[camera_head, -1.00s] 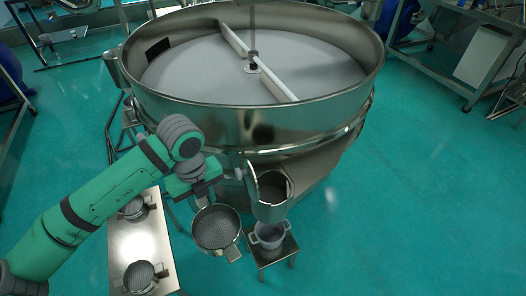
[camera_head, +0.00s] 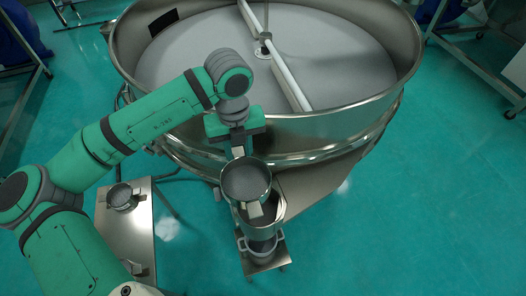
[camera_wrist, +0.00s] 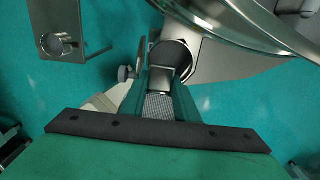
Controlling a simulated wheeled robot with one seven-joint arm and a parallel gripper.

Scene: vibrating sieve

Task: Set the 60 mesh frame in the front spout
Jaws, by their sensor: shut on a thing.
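No mesh number is readable.
The large round sieve (camera_head: 385,95) fills the back. A pot (camera_head: 262,246) stands under the spout on a small metal stand (camera_head: 280,258). A side table (camera_head: 140,225) at left bears another round frame (camera_head: 121,197). Green floor is open at right.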

